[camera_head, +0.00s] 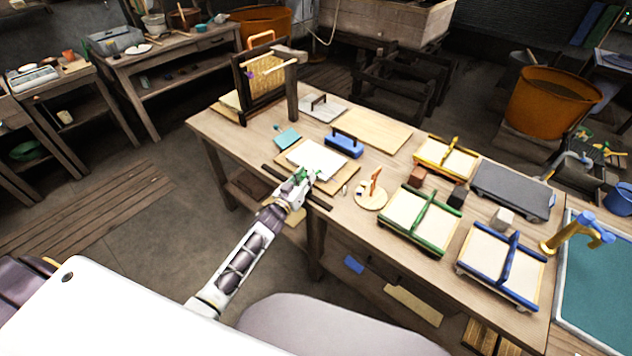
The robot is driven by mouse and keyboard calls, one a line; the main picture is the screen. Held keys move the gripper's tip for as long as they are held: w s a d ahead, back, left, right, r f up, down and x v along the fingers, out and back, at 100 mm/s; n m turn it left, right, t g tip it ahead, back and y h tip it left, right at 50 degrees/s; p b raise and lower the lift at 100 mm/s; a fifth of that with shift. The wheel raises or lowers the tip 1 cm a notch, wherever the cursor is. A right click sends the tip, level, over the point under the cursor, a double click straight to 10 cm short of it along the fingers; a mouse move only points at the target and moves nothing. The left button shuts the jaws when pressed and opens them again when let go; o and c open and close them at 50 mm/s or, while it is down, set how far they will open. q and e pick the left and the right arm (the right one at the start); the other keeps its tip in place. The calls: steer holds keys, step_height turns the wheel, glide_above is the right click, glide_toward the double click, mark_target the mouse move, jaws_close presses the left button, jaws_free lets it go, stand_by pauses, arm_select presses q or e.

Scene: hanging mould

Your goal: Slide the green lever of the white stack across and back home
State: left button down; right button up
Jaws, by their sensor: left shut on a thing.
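The white stack (318,157) lies on a light wooden board (345,180) near the front-left part of the workbench. The green lever (312,173) shows as a small green piece at the near edge of the white stack. My left gripper (301,179) is at that near edge, shut on the green lever. The gripper hides part of the lever and the stack's near left corner. My right gripper is not in view.
A blue block with a handle (344,145) and a teal pad (287,138) stand close behind the stack. A round wooden disc with an upright handle (371,195) is to its right. Green (420,221) and blue (500,265) framed moulds fill the bench's right side.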

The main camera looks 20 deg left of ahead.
arm_select(q)
steer(key=w+a, duration=0.2)
steer(key=a, duration=0.4)
steer(key=w+a+b, duration=0.1)
steer(key=w+a, duration=0.1)
steer(key=a, duration=0.4)
steer(key=w+a+b, duration=0.1)
steer(key=w+a, duration=0.1)
steer(key=a, duration=0.3)
steer(key=shift+w+a, duration=0.2)
steer(key=shift+a, duration=0.2)
steer(key=shift+w+a, duration=0.15)
steer(key=shift+a, duration=0.25)
steer(key=shift+a+r, duration=0.15)
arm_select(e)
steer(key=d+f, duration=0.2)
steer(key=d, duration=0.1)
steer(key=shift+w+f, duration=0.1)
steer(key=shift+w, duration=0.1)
arm_select(q)
steer(key=c, duration=1.2)
jaws_free()
steer(key=shift+w+a, duration=0.1)
steer(key=shift+o, duration=0.3)
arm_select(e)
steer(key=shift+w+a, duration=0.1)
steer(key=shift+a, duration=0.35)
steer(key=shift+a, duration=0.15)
